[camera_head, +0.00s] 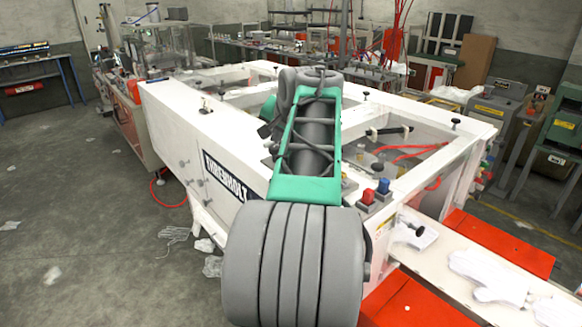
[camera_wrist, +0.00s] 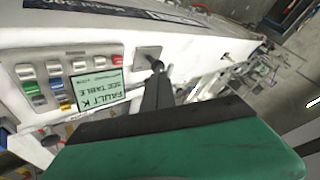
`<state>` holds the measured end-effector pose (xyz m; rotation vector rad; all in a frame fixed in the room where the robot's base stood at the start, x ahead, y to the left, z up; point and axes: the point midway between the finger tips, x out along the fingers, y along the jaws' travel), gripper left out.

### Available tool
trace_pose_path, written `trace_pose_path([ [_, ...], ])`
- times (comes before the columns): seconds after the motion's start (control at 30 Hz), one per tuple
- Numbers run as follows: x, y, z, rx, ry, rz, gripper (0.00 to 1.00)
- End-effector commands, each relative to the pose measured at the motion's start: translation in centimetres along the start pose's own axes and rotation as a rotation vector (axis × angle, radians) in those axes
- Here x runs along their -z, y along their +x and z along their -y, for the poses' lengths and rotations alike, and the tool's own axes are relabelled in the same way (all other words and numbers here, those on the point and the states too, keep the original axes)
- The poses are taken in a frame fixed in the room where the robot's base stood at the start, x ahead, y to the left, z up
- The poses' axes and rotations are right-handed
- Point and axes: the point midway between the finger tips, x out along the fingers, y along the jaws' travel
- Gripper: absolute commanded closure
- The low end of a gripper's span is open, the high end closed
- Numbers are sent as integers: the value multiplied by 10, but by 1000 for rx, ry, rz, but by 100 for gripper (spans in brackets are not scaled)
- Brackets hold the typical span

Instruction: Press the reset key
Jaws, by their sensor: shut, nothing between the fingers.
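In the wrist view, a key panel with several small coloured keys (camera_wrist: 66,82) is set in the white machine face at the left. Its keys are grey, green, blue, yellow and red, and I cannot read which one is the reset key. A green display (camera_wrist: 98,92) beside them shows upside-down text that reads like "FAULT K, SEE TABLE". My gripper (camera_wrist: 160,76) is shut and empty, right of the display, its tips in front of a grey square plate (camera_wrist: 147,54) with a dark knob. I cannot tell whether they touch. My arm hides the gripper in the head view.
The big white THRENHOLT machine (camera_head: 170,110) fills the middle. A red button (camera_head: 367,197) and a blue button (camera_head: 383,187) stand on its near edge. A white table with gloves (camera_head: 490,275) and red panels (camera_head: 500,240) lie at the right. Open floor (camera_head: 90,210) is at the left.

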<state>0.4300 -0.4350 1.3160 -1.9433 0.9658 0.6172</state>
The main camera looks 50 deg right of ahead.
Motion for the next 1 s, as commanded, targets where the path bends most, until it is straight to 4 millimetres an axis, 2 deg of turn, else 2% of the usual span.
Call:
trace_pose_path([
  [0.03, 17, -3, -11, -6, 32, -19, 100],
  [0.1, 30, -5, -19, -8, 61, -36, 100],
  [0.23, 37, -6, -23, -8, 76, -46, 100],
  [0.63, 31, 0, -27, -8, 74, -45, 100],
  [1.0, 4, 38, -52, -8, 73, -45, 100],
])
